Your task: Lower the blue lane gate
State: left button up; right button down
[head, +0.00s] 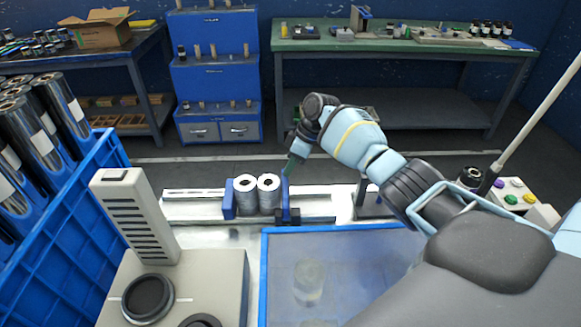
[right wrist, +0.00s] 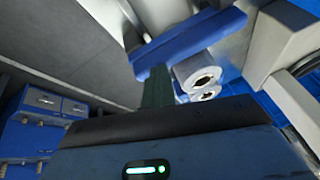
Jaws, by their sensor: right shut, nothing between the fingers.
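Two grey-white rolls (head: 257,193) stand side by side on the metal lane. A blue upright plate (head: 286,197), which looks like the lane gate, stands just right of them, and another blue block (head: 229,200) stands left of them. My right gripper (head: 291,166) is shut and empty, its green fingers pointing down at the top of the right plate. In the right wrist view the fingers (right wrist: 157,88) are together beside a long blue bar (right wrist: 188,42), with the rolls (right wrist: 198,72) close by. I cannot tell whether they touch the bar. My left gripper is not in view.
A blue-rimmed clear-covered bin (head: 345,227) lies in front of the lane. A blue crate of rolls (head: 60,230) and a grey machine (head: 140,215) stand at left. A button box (head: 515,197) is at right. Dark floor lies behind the lane.

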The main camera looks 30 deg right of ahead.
jog(key=shift+s+d+f, duration=0.15)
jog(key=shift+f, duration=0.45)
jog(key=w+p+v, duration=0.1)
jog(key=v, duration=0.7)
jog(key=shift+s+r, duration=0.3)
jog(key=shift+r, duration=0.2)
jog(key=shift+a, duration=0.2)
